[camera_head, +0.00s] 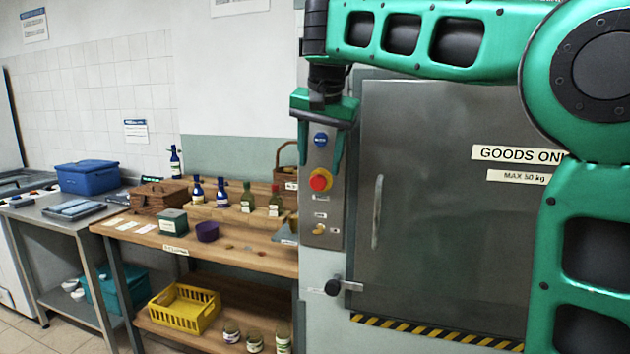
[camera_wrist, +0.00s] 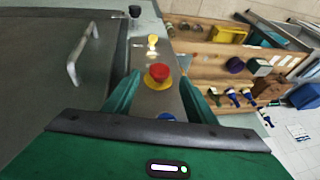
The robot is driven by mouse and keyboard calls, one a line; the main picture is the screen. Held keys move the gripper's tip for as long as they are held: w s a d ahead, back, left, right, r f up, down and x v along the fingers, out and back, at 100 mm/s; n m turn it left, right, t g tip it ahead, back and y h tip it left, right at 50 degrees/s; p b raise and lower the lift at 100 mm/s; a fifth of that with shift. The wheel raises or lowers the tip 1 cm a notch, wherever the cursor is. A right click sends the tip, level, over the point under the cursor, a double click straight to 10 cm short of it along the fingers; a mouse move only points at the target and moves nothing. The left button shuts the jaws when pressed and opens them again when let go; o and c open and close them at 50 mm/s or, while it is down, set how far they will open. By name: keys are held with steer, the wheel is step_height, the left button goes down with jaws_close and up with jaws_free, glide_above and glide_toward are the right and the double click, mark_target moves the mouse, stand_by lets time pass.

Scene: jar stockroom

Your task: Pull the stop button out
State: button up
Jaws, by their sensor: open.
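The stop button (camera_head: 320,180) is a red mushroom head on a yellow ring, set in a grey control panel (camera_head: 309,219) left of the metal door. In the wrist view the stop button (camera_wrist: 158,74) shows between the two fingers. My gripper (camera_head: 319,168) is green, open and empty, with its fingers pointing down in front of the panel. In the wrist view my gripper (camera_wrist: 156,90) has one finger on each side of the button. I cannot tell from these views whether a finger touches it.
Below the button are a yellow knob (camera_head: 319,229) and a dark latch (camera_head: 333,287). The goods lift door (camera_head: 430,200) with its handle (camera_head: 377,212) is on the right. A wooden bench (camera_head: 240,245) with bottles, boxes and a purple bowl (camera_head: 207,231) stands on the left.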

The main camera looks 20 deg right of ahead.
mark_target(318, 180)
steer(key=shift+x, duration=2.8)
steer(key=shift+s, duration=0.1)
